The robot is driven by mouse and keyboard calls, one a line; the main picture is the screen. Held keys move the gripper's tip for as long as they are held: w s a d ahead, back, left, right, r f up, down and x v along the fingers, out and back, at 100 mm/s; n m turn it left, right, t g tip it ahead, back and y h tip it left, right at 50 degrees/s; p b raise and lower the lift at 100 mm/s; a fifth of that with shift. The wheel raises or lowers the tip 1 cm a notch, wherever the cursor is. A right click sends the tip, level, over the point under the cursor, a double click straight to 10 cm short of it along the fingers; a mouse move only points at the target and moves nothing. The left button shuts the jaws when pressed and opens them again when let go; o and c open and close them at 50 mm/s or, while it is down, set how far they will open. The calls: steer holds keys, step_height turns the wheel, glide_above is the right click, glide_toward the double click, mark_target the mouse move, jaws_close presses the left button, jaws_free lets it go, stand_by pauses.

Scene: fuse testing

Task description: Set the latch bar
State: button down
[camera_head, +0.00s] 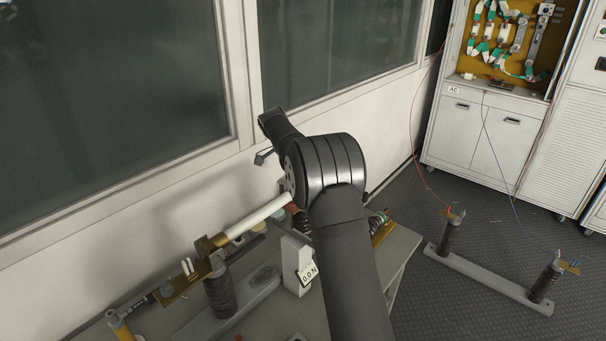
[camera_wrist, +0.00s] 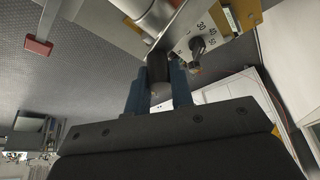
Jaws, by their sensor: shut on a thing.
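In the wrist view my gripper (camera_wrist: 159,84) has its two blue fingers closed around a dark, rounded part (camera_wrist: 158,68), which appears to be the latch bar's end. Just beyond it are a metal edge and a white tube (camera_wrist: 150,12). In the head view the white tube (camera_head: 255,218) runs from a brass mount (camera_head: 212,243) on a dark ribbed insulator (camera_head: 221,293) up to behind my arm. My arm hides the gripper's fingertips, the held part and the tube's right end there.
A dial plate with numbers (camera_wrist: 209,27) and a dark knob (camera_wrist: 197,47) is close right of my fingers. A white display box (camera_head: 297,265) stands on the bench beside my arm. A second insulator stand (camera_head: 490,279) is on the floor at right, before white cabinets (camera_head: 481,135).

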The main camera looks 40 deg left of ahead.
steer(key=shift+s+d+m+g+h, duration=0.1)
steer(key=shift+s+m+g+h, duration=0.15)
steer(key=shift+s+m, duration=0.5)
steer(key=shift+s+d+m+g+h, duration=0.15)
steer(key=shift+s+m+h, duration=0.2)
steer(key=shift+m, duration=0.7)
steer(key=shift+a, duration=0.1)
steer(key=c, duration=1.3)
jaws_free()
steer(key=shift+o, duration=0.2)
steer(key=v, duration=1.2)
steer(key=x, duration=1.2)
